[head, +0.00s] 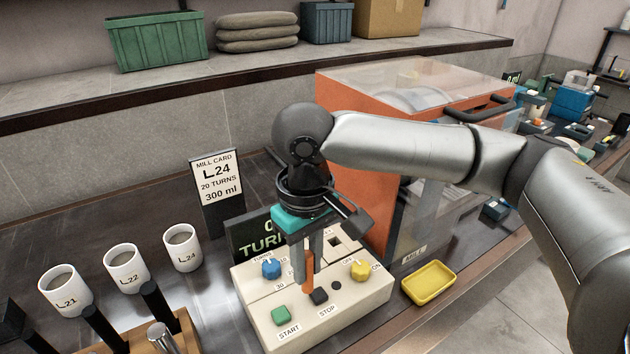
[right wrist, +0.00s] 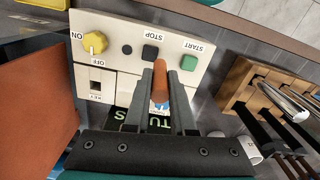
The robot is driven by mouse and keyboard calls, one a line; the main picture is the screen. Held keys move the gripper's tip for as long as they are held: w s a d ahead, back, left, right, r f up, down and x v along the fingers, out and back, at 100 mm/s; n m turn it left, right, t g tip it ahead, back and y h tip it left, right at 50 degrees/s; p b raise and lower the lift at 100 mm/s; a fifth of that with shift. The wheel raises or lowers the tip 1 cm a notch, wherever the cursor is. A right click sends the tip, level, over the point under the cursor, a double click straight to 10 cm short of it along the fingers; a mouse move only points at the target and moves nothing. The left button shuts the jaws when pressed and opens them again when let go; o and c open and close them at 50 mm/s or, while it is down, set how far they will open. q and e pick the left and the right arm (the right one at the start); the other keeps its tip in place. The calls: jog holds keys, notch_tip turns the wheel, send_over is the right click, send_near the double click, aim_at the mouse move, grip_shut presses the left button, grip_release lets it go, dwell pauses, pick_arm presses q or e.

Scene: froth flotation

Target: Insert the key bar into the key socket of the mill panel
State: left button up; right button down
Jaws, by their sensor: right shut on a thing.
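The key bar (head: 308,273) is a short orange-brown bar held upright between the fingers of my right gripper (head: 312,246). In the right wrist view the key bar (right wrist: 160,82) sits between both fingers of the right gripper (right wrist: 158,92). The cream mill panel (head: 268,306) lies below it. The key socket (head: 335,241) is a dark slot in a pale plate at the panel's back; it also shows in the right wrist view (right wrist: 96,87). The bar is over the panel's middle, by the black STOP button (head: 319,296), off to one side of the socket. My left gripper is out of view.
The panel has a green START button (head: 281,314), a blue turns knob (head: 271,268) and a yellow ON/OFF knob (head: 360,270). A yellow tray (head: 430,282) is right of it. The orange mill (head: 345,150) stands behind. White cups (head: 125,268) and a wooden rack (head: 187,335) stand left.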

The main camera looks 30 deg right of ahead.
jog(key=w+d+r+n+p, duration=0.1)
jog(key=w+d+n+p, duration=0.4)
jog(key=n+p, duration=0.3)
jog(key=w+d+r+n+p, duration=0.2)
jog(key=w+d+n+p, duration=0.3)
jog(key=n, duration=1.2)
jog(key=p, duration=0.3)
jog(key=shift+d+r, duration=0.2)
jog(key=shift+d, duration=0.2)
notch_tip(320, 180, down, 6)
jog(key=b, duration=0.5)
jog(key=shift+b, duration=0.3)
jog(key=shift+w+f+p, duration=0.1)
jog(key=shift+f+p, duration=0.1)
jog(key=shift+p, duration=0.45)
jog(key=shift+f, duration=1.35)
dwell(1.7)
